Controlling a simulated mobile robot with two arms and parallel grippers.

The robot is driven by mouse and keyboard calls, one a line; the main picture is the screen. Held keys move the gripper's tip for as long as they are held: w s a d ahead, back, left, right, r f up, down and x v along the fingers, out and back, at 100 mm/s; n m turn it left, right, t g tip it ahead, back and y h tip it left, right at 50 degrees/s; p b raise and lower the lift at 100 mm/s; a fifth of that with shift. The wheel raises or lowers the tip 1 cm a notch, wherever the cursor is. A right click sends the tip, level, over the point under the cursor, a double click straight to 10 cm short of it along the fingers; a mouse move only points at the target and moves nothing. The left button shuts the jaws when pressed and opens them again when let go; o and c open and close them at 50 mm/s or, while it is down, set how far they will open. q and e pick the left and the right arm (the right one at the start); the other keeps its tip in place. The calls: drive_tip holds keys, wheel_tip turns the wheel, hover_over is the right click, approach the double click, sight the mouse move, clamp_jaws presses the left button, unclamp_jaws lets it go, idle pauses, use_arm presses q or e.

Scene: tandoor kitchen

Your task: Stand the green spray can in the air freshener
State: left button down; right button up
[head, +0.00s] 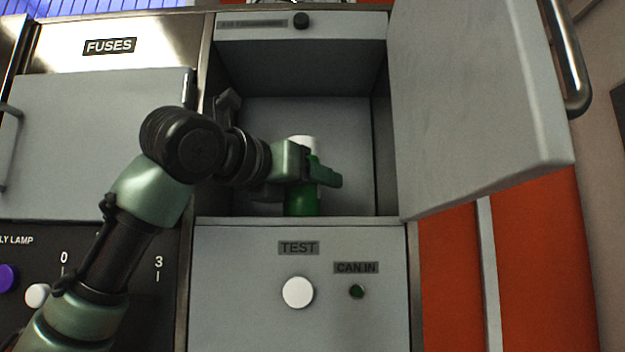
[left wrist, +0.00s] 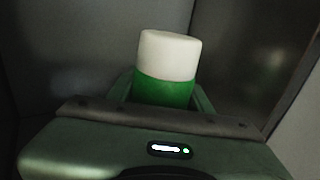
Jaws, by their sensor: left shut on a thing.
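The green spray can (head: 303,201) with a white cap stands upright inside the open air freshener compartment (head: 345,150). My left gripper (head: 318,176) reaches in from the left and is shut around the can's body. In the left wrist view the can (left wrist: 165,92) shows its white cap and green upper body between the fingers; its lower part is hidden. The can's base is near the compartment floor; I cannot tell whether it touches. My right gripper is not in view.
The compartment's door (head: 470,100) stands open to the right. Below are a white TEST button (head: 298,292) and a dark green CAN IN lamp (head: 357,292). A closed FUSES door (head: 95,145) is at left, above a panel with knobs.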

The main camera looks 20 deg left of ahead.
use_arm(q)
drive_tip(key=shift+f, duration=0.15)
drive_tip(key=c, duration=0.6)
unclamp_jaws()
drive_tip(key=shift+d, duration=0.1)
drive_tip(key=b+v, duration=0.5)
drive_tip(key=v, duration=0.6)
drive_tip(key=shift+s, duration=0.15)
drive_tip(key=shift+s+a+r, duration=0.2)
drive_tip(key=shift+s+r, duration=0.05)
drive_tip(key=shift+s, duration=0.15)
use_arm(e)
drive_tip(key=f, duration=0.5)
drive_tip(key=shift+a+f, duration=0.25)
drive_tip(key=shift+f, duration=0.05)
use_arm(q)
drive_tip(key=shift+b, duration=0.3)
